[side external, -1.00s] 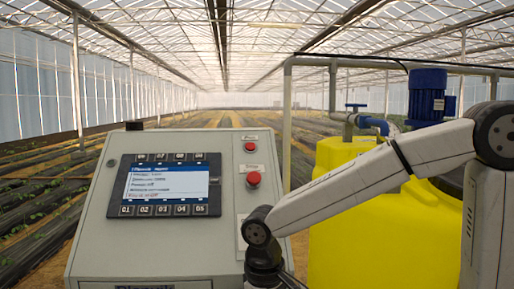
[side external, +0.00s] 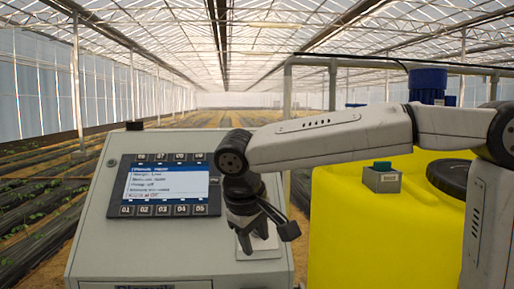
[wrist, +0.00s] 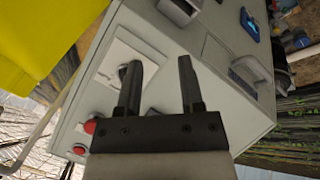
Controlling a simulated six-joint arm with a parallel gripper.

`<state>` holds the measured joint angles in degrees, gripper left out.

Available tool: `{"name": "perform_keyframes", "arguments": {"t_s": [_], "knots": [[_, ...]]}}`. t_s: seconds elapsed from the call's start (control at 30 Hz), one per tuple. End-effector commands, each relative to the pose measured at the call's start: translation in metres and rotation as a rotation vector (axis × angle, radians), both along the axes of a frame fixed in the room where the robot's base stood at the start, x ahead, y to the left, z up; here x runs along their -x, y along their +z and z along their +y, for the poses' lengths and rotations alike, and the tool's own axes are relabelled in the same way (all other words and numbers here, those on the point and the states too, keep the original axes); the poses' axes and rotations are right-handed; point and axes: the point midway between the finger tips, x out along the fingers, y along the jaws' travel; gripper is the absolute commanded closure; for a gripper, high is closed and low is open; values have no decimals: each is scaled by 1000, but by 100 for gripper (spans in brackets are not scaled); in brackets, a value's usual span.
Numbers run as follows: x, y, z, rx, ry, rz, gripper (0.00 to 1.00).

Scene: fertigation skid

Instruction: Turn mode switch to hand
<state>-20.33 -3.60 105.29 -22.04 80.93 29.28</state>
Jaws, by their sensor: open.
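The grey control cabinet (side external: 180,255) shows its sloped front face in the side view. A pale switch plate (wrist: 112,77) is on that face in the wrist view, with a small dark knob, seemingly the mode switch (wrist: 123,70), partly hidden behind my left finger. The knob's setting cannot be read. My gripper (wrist: 161,64) is open and empty, its fingers pointing at the panel, the left one over the plate and the right one over bare panel. In the side view my gripper (side external: 256,238) is in front of the plate and hides the switch. Contact cannot be told.
A lit screen (side external: 166,185) with buttons is left of my gripper. Two red buttons (wrist: 90,127) lie near the plate in the wrist view.

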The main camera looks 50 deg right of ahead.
Motion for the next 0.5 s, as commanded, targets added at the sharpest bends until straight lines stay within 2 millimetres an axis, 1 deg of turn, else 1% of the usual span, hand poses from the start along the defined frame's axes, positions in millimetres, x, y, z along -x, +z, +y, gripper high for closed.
{"name": "perform_keyframes", "arguments": {"t_s": [0.03,0.13,0.3,0.4,0.5], "knots": [[-7,4,-8,19,4,-31,51],[-21,13,-24,62,22,-92,51],[-41,28,-48,136,54,-180,51],[-47,33,-55,160,65,-206,51],[-49,34,-57,168,70,-214,51]]}}
